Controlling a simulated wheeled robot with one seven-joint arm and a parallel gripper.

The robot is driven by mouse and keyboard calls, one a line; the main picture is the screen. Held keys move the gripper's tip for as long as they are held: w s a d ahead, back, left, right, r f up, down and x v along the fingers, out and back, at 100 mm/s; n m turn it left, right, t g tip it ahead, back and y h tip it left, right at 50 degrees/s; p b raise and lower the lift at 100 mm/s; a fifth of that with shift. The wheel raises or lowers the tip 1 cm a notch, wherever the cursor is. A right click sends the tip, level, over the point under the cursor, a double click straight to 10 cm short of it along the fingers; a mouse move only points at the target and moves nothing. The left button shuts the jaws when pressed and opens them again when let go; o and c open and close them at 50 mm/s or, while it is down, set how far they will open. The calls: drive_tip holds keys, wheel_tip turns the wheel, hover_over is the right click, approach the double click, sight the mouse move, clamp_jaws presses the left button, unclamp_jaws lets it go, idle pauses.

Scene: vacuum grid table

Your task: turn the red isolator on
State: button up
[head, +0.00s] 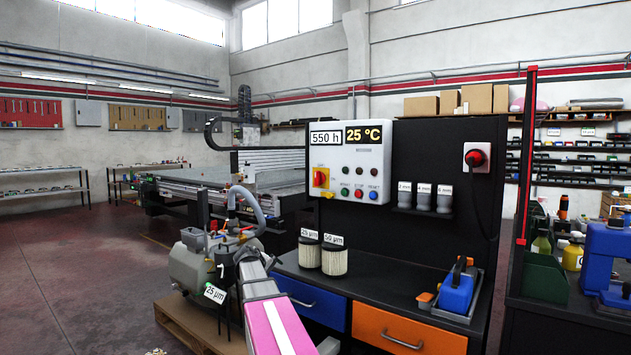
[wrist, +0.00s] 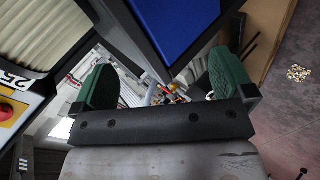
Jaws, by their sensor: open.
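A red rotary knob (head: 476,157) sits on a light grey box on the black panel at the right in the head view. A second red knob, on a yellow plate (head: 320,177), is at the left of the white control box. I cannot tell their settings. A red knob on yellow (wrist: 6,111) also shows at the left edge of the wrist view. My gripper (wrist: 164,84) is open, its green fingers apart with nothing held between them. In the head view its fingers are not clear; my pink and grey arm reaches in at lower centre, well away from the right-hand knob.
The white control box (head: 357,158) carries displays and buttons. Two filters (head: 334,257) and a blue tool (head: 456,292) stand on the bench above blue and orange drawers (head: 398,330). A grey pump (head: 196,264) is left of my arm. A red post (head: 526,155) rises at right.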

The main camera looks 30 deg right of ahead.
drive_tip(key=w+d+r+h, duration=0.1)
drive_tip(key=w+d+r, duration=0.25)
drive_tip(key=r, duration=0.25)
drive_tip(key=w+d+r+n+t+h, duration=0.1)
drive_tip(key=w+d+r+h, duration=0.1)
drive_tip(key=d+r, duration=0.3)
drive_tip(key=w+d+r+h, duration=0.1)
drive_tip(key=w+d+r, duration=0.15)
drive_tip(key=r, duration=0.45)
drive_tip(key=n+h, duration=0.1)
drive_tip(key=h, duration=0.3)
approach(315, 179)
drive_tip(key=shift+t, duration=0.3)
drive_tip(key=x, duration=1.1)
drive_tip(key=shift+s+d, duration=0.2)
drive_tip(key=shift+d, duration=0.05)
drive_tip(key=c, duration=0.9)
